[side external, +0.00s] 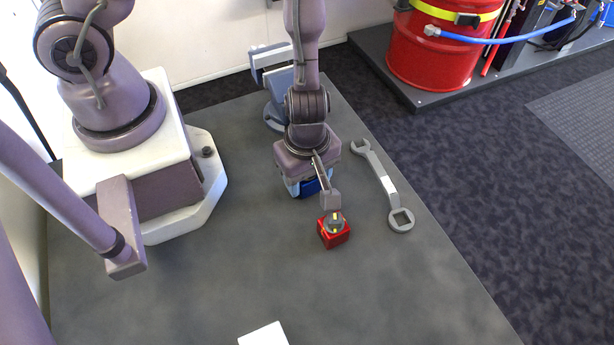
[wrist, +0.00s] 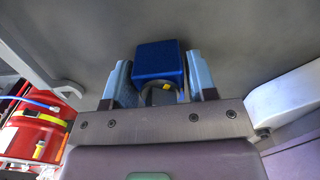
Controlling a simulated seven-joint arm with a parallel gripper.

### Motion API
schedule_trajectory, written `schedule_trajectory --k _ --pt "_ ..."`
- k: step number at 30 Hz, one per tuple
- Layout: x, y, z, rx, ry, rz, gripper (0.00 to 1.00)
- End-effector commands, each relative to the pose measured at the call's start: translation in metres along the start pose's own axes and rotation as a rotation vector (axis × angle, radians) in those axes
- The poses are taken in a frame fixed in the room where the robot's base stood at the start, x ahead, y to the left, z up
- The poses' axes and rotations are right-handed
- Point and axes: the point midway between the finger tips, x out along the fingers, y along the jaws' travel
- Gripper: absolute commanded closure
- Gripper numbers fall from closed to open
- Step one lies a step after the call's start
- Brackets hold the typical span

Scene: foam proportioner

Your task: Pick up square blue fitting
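The square blue fitting (wrist: 160,60) is a dark blue block in the wrist view, with a grey ring and a small yellow mark on the side toward my gripper. My gripper (wrist: 161,80) has its two light blue fingers on either side of the fitting. In the side view my gripper (side external: 309,186) points down low over the table, and part of the blue fitting (side external: 312,187) shows beneath the wrist. The fitting's underside is hidden.
A red square fitting (side external: 334,236) with a grey top stands close in front of my gripper. A grey wrench (side external: 388,184) lies to the right. A grey-blue vise-like device (side external: 277,85) stands behind. A white block (side external: 264,335) is at the front edge. The front right table is clear.

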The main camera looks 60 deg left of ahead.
Motion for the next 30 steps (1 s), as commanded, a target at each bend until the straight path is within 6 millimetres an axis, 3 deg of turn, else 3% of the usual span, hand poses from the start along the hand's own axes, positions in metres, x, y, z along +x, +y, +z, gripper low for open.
schedule_trajectory --k 1,5,19,23,30 --pt "0.000 0.000 0.000 0.000 0.000 0.000 0.60" --pt "0.000 0.000 0.000 0.000 0.000 0.000 0.89" --pt "-0.010 0.001 0.000 -0.002 0.000 0.003 0.89" --pt "-0.023 0.001 0.000 -0.002 -0.001 0.005 0.89" --pt "-0.065 0.002 -0.001 -0.007 -0.003 0.006 0.89"
